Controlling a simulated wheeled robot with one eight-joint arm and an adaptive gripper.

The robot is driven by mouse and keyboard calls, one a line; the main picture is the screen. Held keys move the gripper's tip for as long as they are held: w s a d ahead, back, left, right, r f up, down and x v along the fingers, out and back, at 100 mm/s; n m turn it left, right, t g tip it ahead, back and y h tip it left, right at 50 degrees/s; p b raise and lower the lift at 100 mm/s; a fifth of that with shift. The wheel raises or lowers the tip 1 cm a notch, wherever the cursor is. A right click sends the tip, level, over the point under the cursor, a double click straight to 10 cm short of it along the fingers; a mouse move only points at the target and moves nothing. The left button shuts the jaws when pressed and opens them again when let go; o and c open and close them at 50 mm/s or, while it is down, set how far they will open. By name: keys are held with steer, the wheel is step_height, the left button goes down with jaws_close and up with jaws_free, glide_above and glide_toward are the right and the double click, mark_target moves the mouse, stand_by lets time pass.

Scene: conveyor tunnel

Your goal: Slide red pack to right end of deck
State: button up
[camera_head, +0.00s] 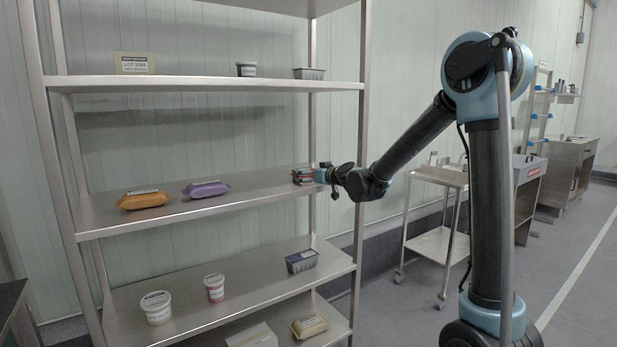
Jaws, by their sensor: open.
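My gripper (300,177) is over the right end of the middle shelf deck (255,187), reaching in from the right. It is open, its fingers small and dark in this view. A small reddish patch (304,178) shows at the fingers; I cannot tell whether it is the red pack or part of the gripper. No other clearly red pack is in view. An orange pack (144,200) and a purple pack (207,188) lie on the left half of the same deck, apart from my gripper.
Tubs and a dark tray (302,261) are below. The deck between purple pack and gripper is clear.

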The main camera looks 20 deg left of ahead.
steer(key=shift+w+a, duration=0.25)
steer(key=shift+a, duration=0.1)
steer(key=c, duration=0.9)
steer(key=shift+o, duration=0.2)
steer(key=shift+w+d, duration=0.1)
steer(key=shift+w, duration=0.05)
